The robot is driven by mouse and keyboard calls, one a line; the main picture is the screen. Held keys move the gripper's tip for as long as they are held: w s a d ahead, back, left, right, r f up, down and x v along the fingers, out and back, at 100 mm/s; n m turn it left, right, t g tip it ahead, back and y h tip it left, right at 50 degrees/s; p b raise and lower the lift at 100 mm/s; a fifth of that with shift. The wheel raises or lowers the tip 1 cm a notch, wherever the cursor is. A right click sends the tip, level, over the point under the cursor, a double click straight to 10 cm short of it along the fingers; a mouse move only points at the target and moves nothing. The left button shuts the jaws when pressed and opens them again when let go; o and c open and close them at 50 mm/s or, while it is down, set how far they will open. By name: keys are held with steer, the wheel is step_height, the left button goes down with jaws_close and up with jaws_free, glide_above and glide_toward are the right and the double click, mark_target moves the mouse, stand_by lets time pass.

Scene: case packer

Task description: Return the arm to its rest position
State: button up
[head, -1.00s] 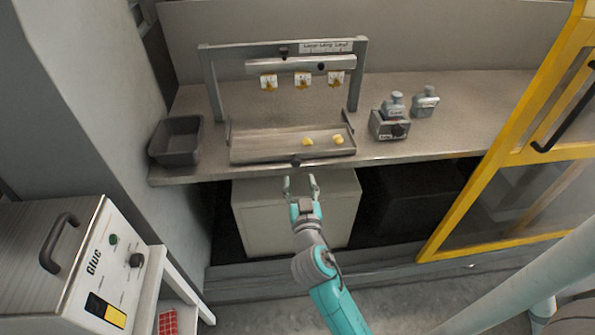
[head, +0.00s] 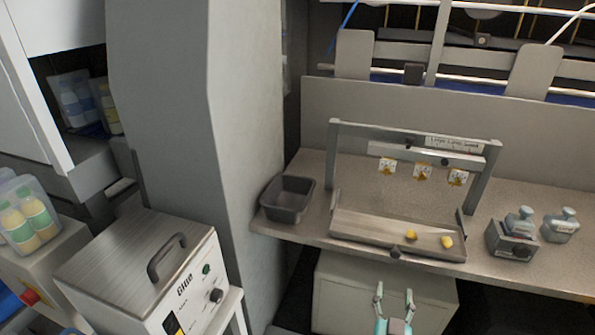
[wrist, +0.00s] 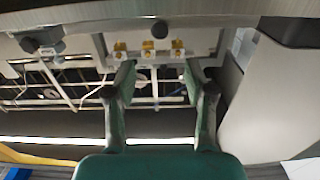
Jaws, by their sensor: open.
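My gripper (head: 394,301) is at the bottom of the head view, in front of the workbench's front edge and the pale cabinet under it. Its two fingers are spread apart with nothing between them. In the wrist view my gripper (wrist: 160,88) also shows open and empty, with the fingers apart. Most of my arm is out of the head view, below its lower edge.
A metal tray (head: 365,231) with two yellow pieces lies on the bench under a frame with hanging tags. A dark bin (head: 288,199) stands left of it, grey bottle-like devices (head: 512,240) right. A glue machine (head: 145,270) stands at lower left.

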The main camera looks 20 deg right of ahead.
steer(key=s+a+f+n+y, duration=0.3)
steer(key=s+a+f+y, duration=0.15)
steer(key=s, duration=0.25)
steer(key=s+a+f+n+y, duration=0.2)
steer(key=s+a+f+y, duration=0.15)
steer(key=s+a, duration=0.3)
steer(key=s+a+r+n+y, duration=0.1)
steer(key=s+a+r, duration=0.1)
steer(key=s, duration=0.7)
steer(key=s+a+r+y, duration=0.1)
steer(key=s+r, duration=0.1)
steer(key=s, duration=0.8)
steer(key=shift+a+r+n, duration=0.15)
steer(key=shift+a+n, duration=0.2)
steer(key=shift+n, duration=0.05)
